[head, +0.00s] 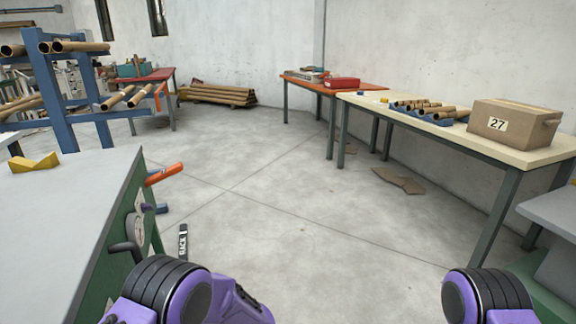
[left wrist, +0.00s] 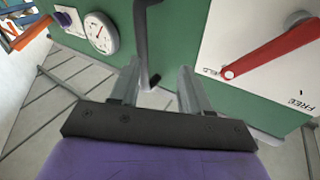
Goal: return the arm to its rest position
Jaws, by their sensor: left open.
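In the left wrist view my left gripper (left wrist: 158,76) is open, its two grey fingers apart and pointing at the green side of the machine. A dark crank handle (left wrist: 141,40) shows between and beyond the fingertips; I cannot tell how close it is. A red lever (left wrist: 270,48) on a white plate points toward the upper right; the plate carries the word FREE and a partly hidden label. In the head view only purple and black parts of my arms show at the bottom edge, with neither gripper visible. The green machine (head: 130,225) stands at the left.
The machine has a round gauge (head: 139,230) and an orange handle (head: 164,174) sticking out. A cream table (head: 500,150) at the right bears a cardboard box (head: 514,122) marked 27 and several tubes. The floor (head: 290,220) between is mostly clear.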

